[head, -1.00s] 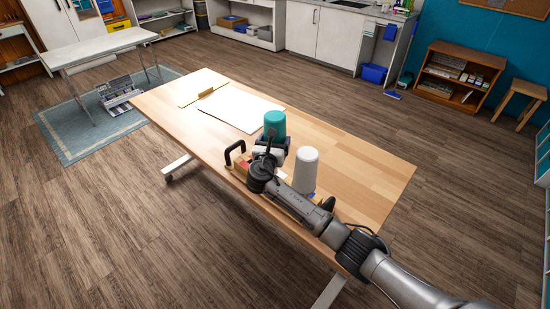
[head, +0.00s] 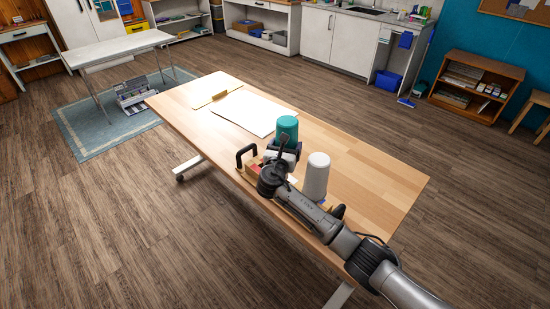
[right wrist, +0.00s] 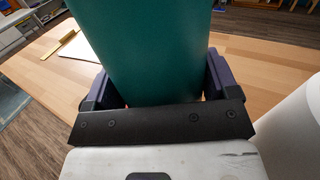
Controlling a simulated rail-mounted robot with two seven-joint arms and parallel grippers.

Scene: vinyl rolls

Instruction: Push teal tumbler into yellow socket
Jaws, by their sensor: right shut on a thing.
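The teal tumbler (head: 287,126) stands upright over the tabletop beyond my right wrist. My right gripper (head: 285,149) is shut on it near its lower part. In the right wrist view, the teal tumbler (right wrist: 148,45) fills the space between the two dark fingers of the gripper (right wrist: 160,85). The tumbler's bottom is hidden by the gripper, so I cannot tell whether it touches anything below. I cannot make out the yellow socket; my gripper and arm cover much of the carrier (head: 246,161) under them. My left gripper is not in view.
A white cylinder (head: 317,175) stands close right of my wrist, also at the right of the wrist view (right wrist: 290,125). The carrier has a black handle (head: 242,152) at its left end. White paper (head: 250,113) lies behind. The table's right part (head: 385,185) is clear.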

